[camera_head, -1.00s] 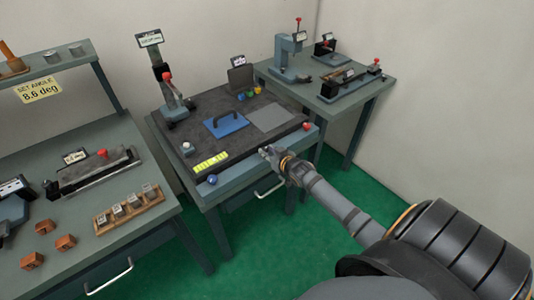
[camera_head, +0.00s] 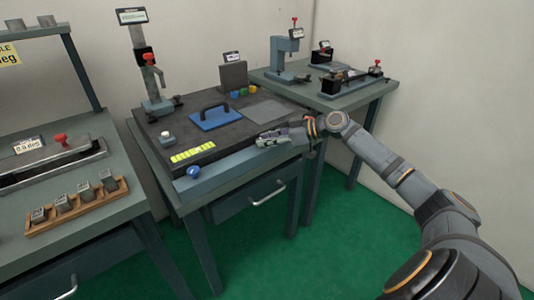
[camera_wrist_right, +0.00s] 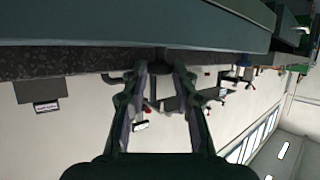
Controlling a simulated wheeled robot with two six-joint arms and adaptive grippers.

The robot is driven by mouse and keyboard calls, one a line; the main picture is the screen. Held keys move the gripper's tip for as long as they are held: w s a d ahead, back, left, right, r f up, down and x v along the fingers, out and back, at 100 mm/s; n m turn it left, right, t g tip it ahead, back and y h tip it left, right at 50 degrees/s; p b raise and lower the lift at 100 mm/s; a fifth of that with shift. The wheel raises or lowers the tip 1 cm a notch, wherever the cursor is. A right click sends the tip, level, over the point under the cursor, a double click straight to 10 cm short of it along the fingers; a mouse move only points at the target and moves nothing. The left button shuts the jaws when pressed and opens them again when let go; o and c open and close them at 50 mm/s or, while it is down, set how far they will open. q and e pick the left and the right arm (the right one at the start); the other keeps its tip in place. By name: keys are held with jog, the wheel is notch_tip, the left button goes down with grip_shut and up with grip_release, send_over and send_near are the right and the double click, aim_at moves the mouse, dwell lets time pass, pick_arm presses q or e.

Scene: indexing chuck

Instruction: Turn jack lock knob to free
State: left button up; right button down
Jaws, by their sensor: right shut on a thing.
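My right gripper (camera_head: 263,139) reaches in from the right to the front edge of the middle bench's dark plate. Its fingers also show in the right wrist view (camera_wrist_right: 160,72), shut on a dark round knob (camera_wrist_right: 161,60) by the bench edge. The knob looks like the jack lock knob, but no label on it is readable. In the head view the gripper hides it. My left gripper is not in view.
The dark plate (camera_head: 180,137) carries a blue block with a handle (camera_head: 213,116) and a yellow-green strip (camera_head: 192,152). A column stand with a red knob (camera_head: 148,58) rises behind. A drawer handle (camera_head: 267,195) is below. Another bench (camera_head: 365,97) stands back right.

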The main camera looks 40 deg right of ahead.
jog(key=shift+w+d+n+g+y+b, duration=0.15)
jog(key=shift+n+g+y+b, duration=0.15)
jog(key=shift+n, duration=0.2)
jog(key=shift+w+a+n+g+y+b, duration=0.1)
jog(key=shift+n+g+y+b, duration=0.05)
jog(key=shift+n+g+y, duration=0.3)
jog(key=n+g+y, duration=0.1)
jog(key=n+g+y+b, duration=0.1)
jog(key=n+g, duration=0.1)
jog(key=shift+w+d, duration=0.2)
jog(key=shift+n+g+y+b, duration=0.3)
jog(key=shift+n+g, duration=0.25)
jog(key=shift+g, duration=0.2)
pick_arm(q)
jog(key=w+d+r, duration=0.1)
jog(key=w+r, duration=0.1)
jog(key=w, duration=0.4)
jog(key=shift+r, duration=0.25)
pick_arm(e)
jog(key=shift+f, duration=0.1)
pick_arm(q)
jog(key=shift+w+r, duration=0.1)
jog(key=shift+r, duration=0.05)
pick_arm(e)
jog(key=shift+f+n, duration=0.1)
jog(key=shift+n, duration=0.2)
jog(key=c, duration=1.3)
grip_release()
jog(key=shift+o, duration=1.1)
